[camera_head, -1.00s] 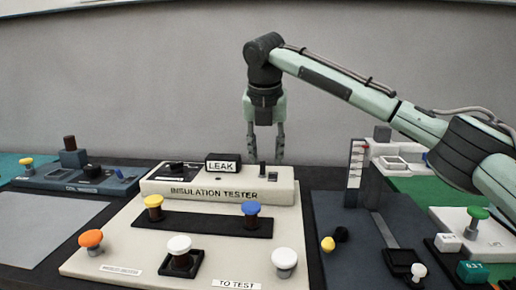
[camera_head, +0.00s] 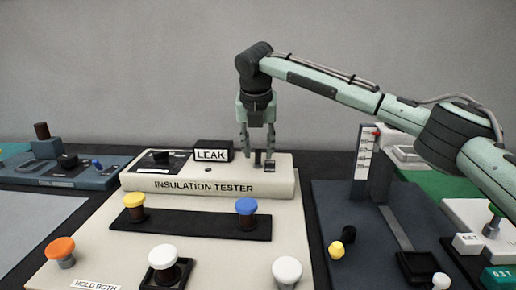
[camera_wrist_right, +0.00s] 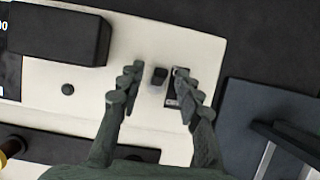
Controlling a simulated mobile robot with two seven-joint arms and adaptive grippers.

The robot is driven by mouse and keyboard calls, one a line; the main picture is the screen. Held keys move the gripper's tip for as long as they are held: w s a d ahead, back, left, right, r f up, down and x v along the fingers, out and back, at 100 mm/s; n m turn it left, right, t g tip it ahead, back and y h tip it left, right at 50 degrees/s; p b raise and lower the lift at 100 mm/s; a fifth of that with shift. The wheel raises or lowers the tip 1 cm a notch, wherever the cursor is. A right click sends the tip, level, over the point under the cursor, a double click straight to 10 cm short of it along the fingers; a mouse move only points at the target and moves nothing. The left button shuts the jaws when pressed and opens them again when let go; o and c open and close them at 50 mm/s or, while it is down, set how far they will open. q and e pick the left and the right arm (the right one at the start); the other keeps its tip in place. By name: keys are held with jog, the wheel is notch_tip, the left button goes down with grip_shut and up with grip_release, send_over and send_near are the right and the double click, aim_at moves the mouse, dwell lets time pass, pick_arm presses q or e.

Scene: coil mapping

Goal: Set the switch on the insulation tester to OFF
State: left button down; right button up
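The insulation tester (camera_head: 207,184) is a cream console with a raised back panel and its name on the front. Its small dark switch lever (camera_head: 258,157) stands near the right end of that panel; the lever also shows in the right wrist view (camera_wrist_right: 159,75) beside a dark, marked plate (camera_wrist_right: 181,88). My right gripper (camera_head: 257,150) points down at the switch, fingers apart. In the right wrist view the fingertips (camera_wrist_right: 155,85) lie either side of the lever, the right one overlapping the plate. I cannot tell whether they touch it. My left gripper is not in view.
A black box reading LEAK (camera_head: 212,151) stands left of the switch, with a small dark knob (camera_wrist_right: 68,89) between. Yellow (camera_head: 134,201), blue (camera_head: 246,206), orange and white knobs stand in front. A dark board (camera_head: 345,200) lies right; a blue-grey device (camera_head: 60,172) stands left.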

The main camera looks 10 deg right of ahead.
aim_at(258, 157)
jog(key=shift+f, duration=0.1)
grip_shut()
dwell(0.4)
jog(key=t, duration=0.1)
jog(key=s+t, duration=0.1)
jog(key=t, duration=0.1)
jog(key=s+t+h, duration=0.1)
jog(key=t, duration=0.1)
jog(key=shift+a+f, duration=0.1)
jog(key=shift+a, duration=0.15)
jog(key=shift+s+f+t, duration=0.1)
jog(key=shift+s+t, duration=0.05)
jog(key=shift+t, duration=0.25)
jog(key=t+b, duration=0.1)
jog(key=s+t+b, duration=0.1)
jog(key=t, duration=0.1)
jog(key=shift+a+f+h, duration=0.15)
jog(key=shift+f+h, duration=0.2)
jog(key=shift+h, duration=0.05)
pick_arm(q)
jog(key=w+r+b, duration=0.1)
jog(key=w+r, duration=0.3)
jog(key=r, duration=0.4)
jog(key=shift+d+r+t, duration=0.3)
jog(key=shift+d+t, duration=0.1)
pick_arm(e)
jog(key=shift+s+t, duration=0.2)
jog(key=shift+t, duration=0.4)
